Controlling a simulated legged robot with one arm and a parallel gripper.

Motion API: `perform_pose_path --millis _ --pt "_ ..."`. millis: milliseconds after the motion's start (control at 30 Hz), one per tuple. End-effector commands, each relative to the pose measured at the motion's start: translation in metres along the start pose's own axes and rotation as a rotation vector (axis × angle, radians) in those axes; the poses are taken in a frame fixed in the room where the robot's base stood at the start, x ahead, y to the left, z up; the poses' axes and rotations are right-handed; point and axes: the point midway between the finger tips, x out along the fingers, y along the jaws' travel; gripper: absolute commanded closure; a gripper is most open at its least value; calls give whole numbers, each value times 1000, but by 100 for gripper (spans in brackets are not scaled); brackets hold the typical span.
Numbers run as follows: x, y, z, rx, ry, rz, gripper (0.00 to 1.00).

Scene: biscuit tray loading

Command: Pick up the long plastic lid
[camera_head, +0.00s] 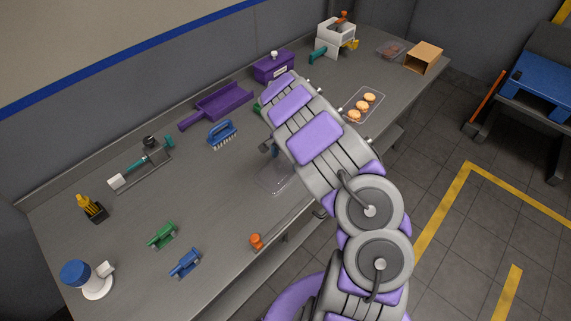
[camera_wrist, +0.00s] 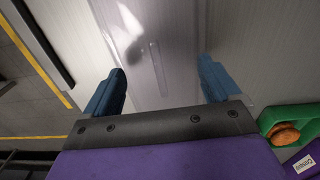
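The long plastic lid (camera_head: 281,181) is clear and lies on the grey workbench, partly hidden behind my arm in the head view. In the wrist view the lid (camera_wrist: 154,60) is a see-through panel with a long narrow ridge and bright reflections, running up the picture between my fingers. My gripper (camera_wrist: 160,86) is open, with one blue finger on each side of the lid. I cannot tell whether the fingers touch it. In the head view my gripper is mostly hidden by my arm.
The workbench (camera_head: 200,190) has its front edge close by the lid. An orange-topped item (camera_head: 257,241) stands near that edge. A tray of biscuits (camera_head: 377,110) lies beyond my arm. A blue brush (camera_head: 222,133) and purple dustpan (camera_head: 222,103) lie behind. A green item (camera_wrist: 285,122) is right of my gripper.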

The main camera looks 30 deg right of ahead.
Motion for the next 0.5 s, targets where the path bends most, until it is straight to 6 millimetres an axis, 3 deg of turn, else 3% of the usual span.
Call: perform_pose_path --millis 267,500 --pt "2 1 -2 1 -2 3 46" --pt "2 0 0 2 -2 5 47"
